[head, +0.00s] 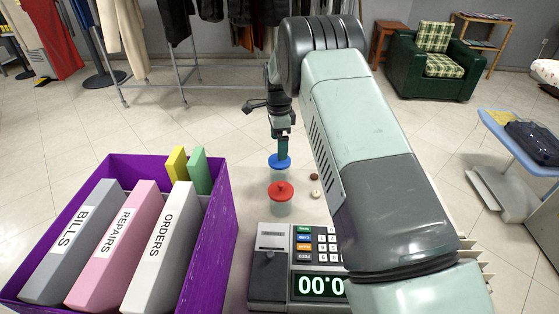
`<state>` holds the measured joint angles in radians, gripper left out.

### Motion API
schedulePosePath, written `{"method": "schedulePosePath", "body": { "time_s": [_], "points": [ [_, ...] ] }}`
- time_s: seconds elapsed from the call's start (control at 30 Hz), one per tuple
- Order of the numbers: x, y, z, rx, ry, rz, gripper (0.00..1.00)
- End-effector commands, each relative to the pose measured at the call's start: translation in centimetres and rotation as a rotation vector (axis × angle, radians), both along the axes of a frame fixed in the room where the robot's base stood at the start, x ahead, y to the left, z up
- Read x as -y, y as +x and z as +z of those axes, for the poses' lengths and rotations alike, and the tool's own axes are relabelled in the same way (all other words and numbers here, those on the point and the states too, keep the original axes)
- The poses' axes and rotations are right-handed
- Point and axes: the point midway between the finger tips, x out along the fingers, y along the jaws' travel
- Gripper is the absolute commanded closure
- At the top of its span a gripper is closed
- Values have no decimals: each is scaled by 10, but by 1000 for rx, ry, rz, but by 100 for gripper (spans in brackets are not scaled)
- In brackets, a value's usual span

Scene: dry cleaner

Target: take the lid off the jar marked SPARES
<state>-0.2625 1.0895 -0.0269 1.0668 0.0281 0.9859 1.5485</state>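Two small clear jars stand on the counter, one behind the other. The rear jar has a blue lid (279,162) and the front jar (281,208) has a red lid (281,190). I cannot read a SPARES mark on either one. Both lids are on their jars. My gripper (283,153) points down at the blue lid, its tips right at or just above the knob. I cannot tell whether the fingers touch it or how far apart they are. The rear jar's body is mostly hidden behind the red-lidded jar.
A purple box (222,229) with upright binders stands left of the jars. A cash register (270,264) stands in front of them, partly behind my arm. Two small round items, one dark (314,177) and one pale (315,194), lie just right of the jars.

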Motion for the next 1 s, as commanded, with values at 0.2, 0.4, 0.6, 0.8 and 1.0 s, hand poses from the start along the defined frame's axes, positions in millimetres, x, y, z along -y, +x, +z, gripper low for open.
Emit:
{"method": "schedulePosePath", "body": {
  "time_s": [0.2, 0.4, 0.6, 0.8, 1.0],
  "points": [
    [2, -3, -22, -3, 0, 0, 0],
    [2, -3, -50, -1, 1, 0, 0],
    [2, -3, -52, 1, 0, 0, 0],
    [2, -3, -52, 1, 0, 0, 24],
    [2, -3, -52, 1, 0, 1, 50]
  ]
}}
